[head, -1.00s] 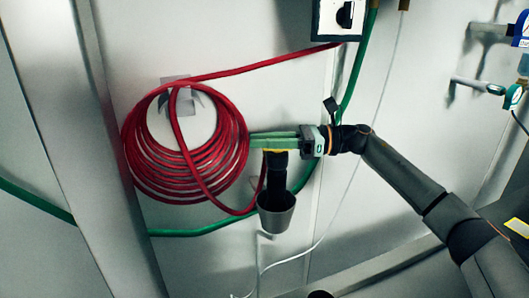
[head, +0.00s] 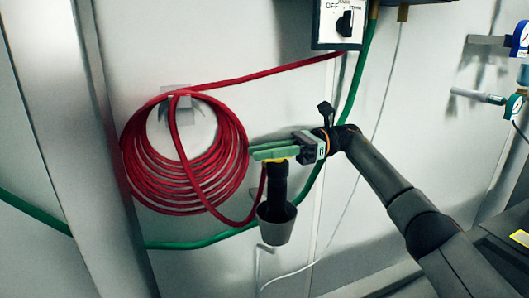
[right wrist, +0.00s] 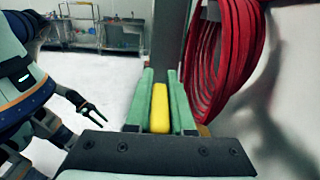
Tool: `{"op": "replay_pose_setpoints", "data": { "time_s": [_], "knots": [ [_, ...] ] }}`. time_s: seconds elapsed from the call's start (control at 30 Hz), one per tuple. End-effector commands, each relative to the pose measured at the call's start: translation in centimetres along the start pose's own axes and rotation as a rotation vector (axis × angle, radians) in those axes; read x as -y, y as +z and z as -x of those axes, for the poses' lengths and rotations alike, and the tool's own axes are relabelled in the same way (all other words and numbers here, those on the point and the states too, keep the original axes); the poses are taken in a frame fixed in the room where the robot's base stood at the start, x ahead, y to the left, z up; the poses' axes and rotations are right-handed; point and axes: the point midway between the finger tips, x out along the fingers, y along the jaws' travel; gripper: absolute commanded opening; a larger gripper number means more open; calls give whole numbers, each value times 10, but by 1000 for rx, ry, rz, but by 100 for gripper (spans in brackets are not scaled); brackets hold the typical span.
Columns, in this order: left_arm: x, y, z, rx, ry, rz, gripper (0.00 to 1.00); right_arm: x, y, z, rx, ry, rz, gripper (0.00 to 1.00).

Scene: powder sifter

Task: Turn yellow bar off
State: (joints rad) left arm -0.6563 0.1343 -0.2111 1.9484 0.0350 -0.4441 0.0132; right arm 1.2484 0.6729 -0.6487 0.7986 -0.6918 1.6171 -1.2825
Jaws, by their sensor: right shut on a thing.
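The yellow bar (right wrist: 159,107) shows between the two green fingers in the right wrist view, pointing away from the wrist. In the head view only a small yellow patch (head: 273,160) shows under the fingers, above a black upright pipe (head: 277,183) with a grey cup-shaped end. My right gripper (head: 252,151) is shut on the yellow bar, with its fingers pointing left. The fingers hide most of the bar in the head view. My left gripper (right wrist: 104,122) shows at the left of the right wrist view, dark, with its prongs apart and empty.
A red hose coil (head: 145,178) hangs on the wall just left of my right fingertips. A green hose (head: 207,235) runs behind. A switch box (head: 337,22) is above, and gauges (head: 514,106) are at the right. The floor (right wrist: 115,65) in the right wrist view is open.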

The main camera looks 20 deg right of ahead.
Motion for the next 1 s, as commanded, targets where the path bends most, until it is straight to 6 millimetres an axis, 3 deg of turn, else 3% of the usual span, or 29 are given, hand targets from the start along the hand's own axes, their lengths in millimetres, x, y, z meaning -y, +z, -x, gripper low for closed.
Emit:
{"op": "replay_pose_setpoints", "data": {
  "time_s": [0.2,0.23,0.5,0.8,1.0],
  "knots": [
    [1,0,0,0,-1,-1,50,0,1,0,2,-1,2,0],
    [1,0,0,0,-1,-1,50,0,1,0,2,-1,2,22],
    [1,1,0,0,-2,-1,50,0,1,0,1,-1,2,51],
    [1,4,1,7,-2,1,50,0,0,2,1,-3,1,51],
    [0,9,-1,13,-1,1,50,1,0,23,2,-6,2,51]
  ]
}}
